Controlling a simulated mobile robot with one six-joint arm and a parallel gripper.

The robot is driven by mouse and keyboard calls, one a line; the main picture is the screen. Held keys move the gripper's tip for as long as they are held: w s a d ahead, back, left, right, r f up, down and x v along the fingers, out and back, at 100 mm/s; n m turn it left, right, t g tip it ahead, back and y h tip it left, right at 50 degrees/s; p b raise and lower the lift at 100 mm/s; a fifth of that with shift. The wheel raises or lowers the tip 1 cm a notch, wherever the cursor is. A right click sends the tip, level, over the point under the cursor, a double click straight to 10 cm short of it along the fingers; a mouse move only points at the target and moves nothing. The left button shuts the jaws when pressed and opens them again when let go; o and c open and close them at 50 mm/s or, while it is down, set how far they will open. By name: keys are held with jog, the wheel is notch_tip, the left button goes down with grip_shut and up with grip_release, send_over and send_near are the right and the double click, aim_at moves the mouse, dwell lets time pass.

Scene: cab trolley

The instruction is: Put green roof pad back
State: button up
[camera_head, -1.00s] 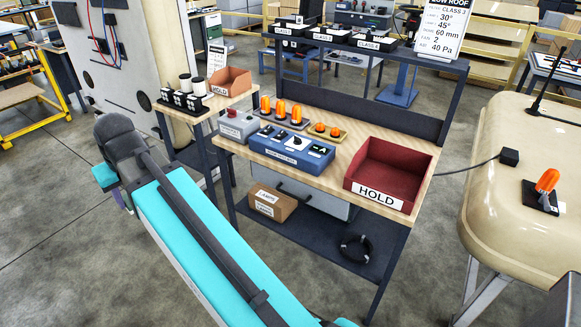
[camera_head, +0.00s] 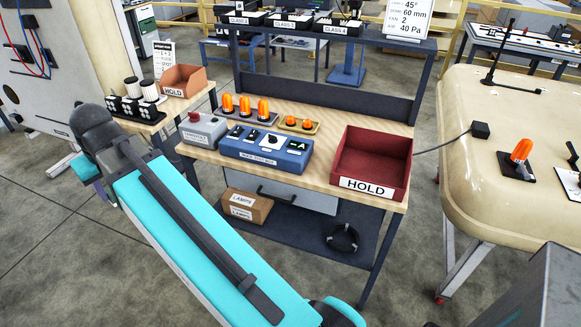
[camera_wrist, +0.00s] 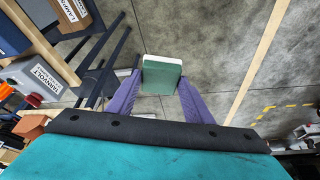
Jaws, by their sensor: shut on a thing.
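The green roof pad (camera_wrist: 162,76) is a small block with a pale edge. It sits between the purple fingers of my gripper (camera_wrist: 160,88) in the wrist view, held clear above the grey floor. The cream cab roof (camera_head: 470,115) is at the right, well away from my gripper. It carries an orange beacon (camera_head: 521,151) on a dark base and a black antenna (camera_head: 492,66).
A workbench (camera_head: 300,172) stands in the middle with a red HOLD tray (camera_head: 374,185), a blue test box (camera_head: 265,152) and orange lamps (camera_head: 243,107). A smaller table at left holds an orange-brown HOLD bin (camera_head: 181,80). Open floor (camera_head: 50,230) lies at left.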

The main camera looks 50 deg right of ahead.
jog(key=shift+a, duration=0.15)
jog(key=shift+w+d, duration=0.1)
jog(key=shift+d, duration=0.3)
jog(key=s+d+f+n, duration=0.1)
jog(key=s+d+f, duration=0.15)
jog(key=d, duration=1.35)
jog(key=s+d+f+n, duration=0.1)
jog(key=s+d, duration=0.3)
jog(key=d, duration=1.3)
jog(key=s+d+f+n+y, duration=0.1)
jog(key=s+d+f, duration=0.1)
jog(key=s+d, duration=1.8)
jog(key=d+b, duration=0.1)
jog(key=d, duration=0.3)
jog(key=shift+s+d+n, duration=0.3)
jog(key=shift+s+d, duration=0.05)
jog(key=shift+d, duration=0.05)
jog(key=shift+f, duration=0.2)
